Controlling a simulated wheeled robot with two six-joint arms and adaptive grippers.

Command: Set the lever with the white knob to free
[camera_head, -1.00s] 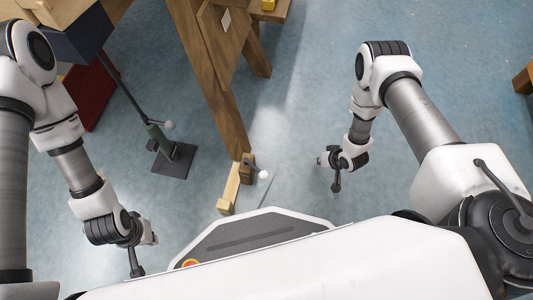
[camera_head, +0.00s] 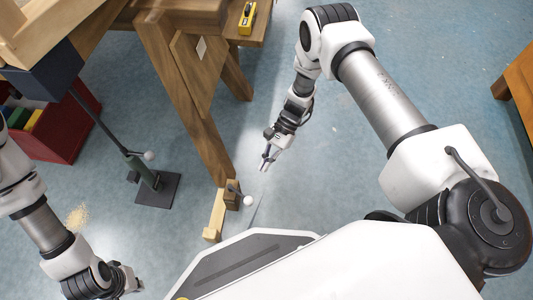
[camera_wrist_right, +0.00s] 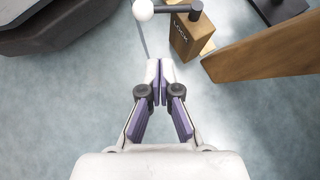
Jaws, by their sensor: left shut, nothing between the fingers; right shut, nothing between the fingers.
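The lever's white knob (camera_head: 248,200) sits on a short dark arm beside a small wooden block (camera_head: 232,190) at the foot of a wooden leg. In the right wrist view the knob (camera_wrist_right: 143,9) is at the top edge, with the arm (camera_wrist_right: 172,8) running right to a dark pivot. The block (camera_wrist_right: 188,38) there bears lettering that seems to read "LOCK". My right gripper (camera_head: 265,164) is shut and empty, apart from the knob; its closed fingertips (camera_wrist_right: 159,68) point towards the lever. My left gripper (camera_head: 138,285) is at the bottom left, far from the lever, shut and empty.
A pale wooden bar (camera_head: 214,217) lies by the block. A red bin (camera_head: 60,140) is far left, a yellow object (camera_head: 247,18) on a wooden ledge.

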